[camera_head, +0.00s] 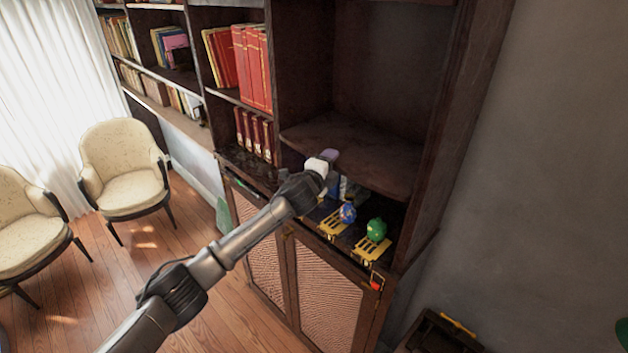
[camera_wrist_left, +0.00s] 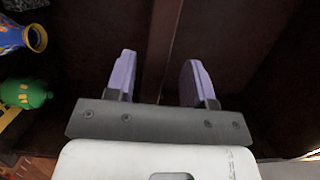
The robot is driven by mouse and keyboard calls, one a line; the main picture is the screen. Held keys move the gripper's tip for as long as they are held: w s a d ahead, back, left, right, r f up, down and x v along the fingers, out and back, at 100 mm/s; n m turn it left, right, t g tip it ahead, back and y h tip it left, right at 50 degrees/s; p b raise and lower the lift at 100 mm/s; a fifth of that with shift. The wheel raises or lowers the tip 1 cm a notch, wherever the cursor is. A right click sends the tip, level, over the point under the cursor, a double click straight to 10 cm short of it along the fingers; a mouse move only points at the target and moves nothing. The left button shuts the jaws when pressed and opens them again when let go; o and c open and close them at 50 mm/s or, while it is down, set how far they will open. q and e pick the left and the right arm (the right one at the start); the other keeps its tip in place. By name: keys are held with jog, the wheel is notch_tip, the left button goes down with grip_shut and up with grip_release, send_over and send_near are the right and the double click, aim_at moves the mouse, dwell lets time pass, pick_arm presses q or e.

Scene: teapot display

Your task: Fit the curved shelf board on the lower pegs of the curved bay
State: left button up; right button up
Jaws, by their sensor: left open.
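The dark brown curved shelf board (camera_head: 365,158) lies roughly level across the curved bay (camera_head: 385,70), its rounded front edge facing out. I cannot see the pegs, so I cannot tell whether the board rests on them. My left gripper (camera_head: 328,160) is at the board's front left edge and hides a little of it. In the left wrist view the gripper's two lilac fingers (camera_wrist_left: 158,82) stand apart with nothing between them, over dark wood whose parts I cannot tell apart. My right gripper is in neither view.
Below the board, a blue teapot (camera_head: 348,212) and a green teapot (camera_head: 376,229) stand by yellow racks (camera_head: 370,248) on the cabinet top. Red books (camera_head: 252,65) fill shelves to the left. Cream chairs (camera_head: 125,165) stand on the left; an open dark box (camera_head: 440,335) is at lower right.

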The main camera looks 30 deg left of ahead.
pick_arm(q)
jog(key=s+b, duration=0.3)
jog(key=s, duration=0.9)
jog(key=shift+s+d, duration=0.3)
jog(key=shift+r, duration=0.1)
